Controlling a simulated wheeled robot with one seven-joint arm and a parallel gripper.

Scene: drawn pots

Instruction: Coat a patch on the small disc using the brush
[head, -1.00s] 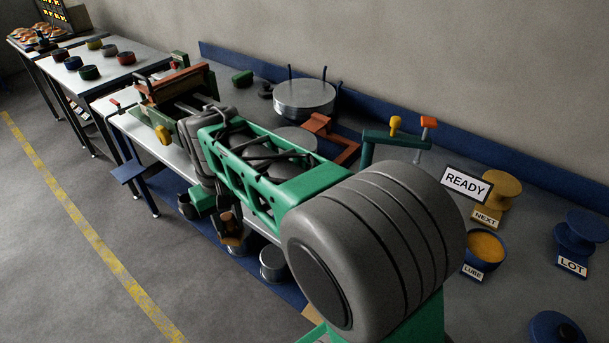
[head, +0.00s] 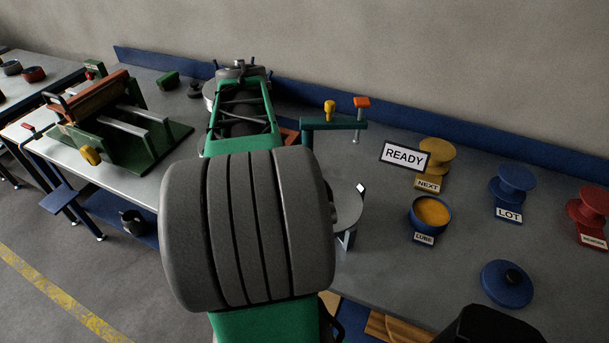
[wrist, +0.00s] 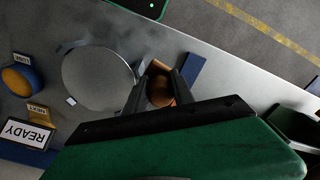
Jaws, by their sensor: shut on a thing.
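A round, pale grey disc (wrist: 98,78) lies near the bench's front edge in the wrist view, with a small white square (wrist: 71,101) at its rim. It also shows in the head view (head: 348,205), partly covered by my arm. I cannot be sure it is the small disc. My gripper (wrist: 160,88) is shut on a brown, tan-ended thing (wrist: 158,90), apparently the brush, beside the disc. Its far end is partly hidden, and I cannot tell any contact with the disc. The head view hides my gripper behind my arm.
A blue LUBE pot (head: 432,212) with yellow-orange contents stands right of the disc. A READY sign (head: 405,156), NEXT spool (head: 436,155), LOT spool (head: 514,183) and blue lid (head: 507,283) are further right. A teal clamp frame (head: 335,124) stands behind; a green press (head: 110,120) is left.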

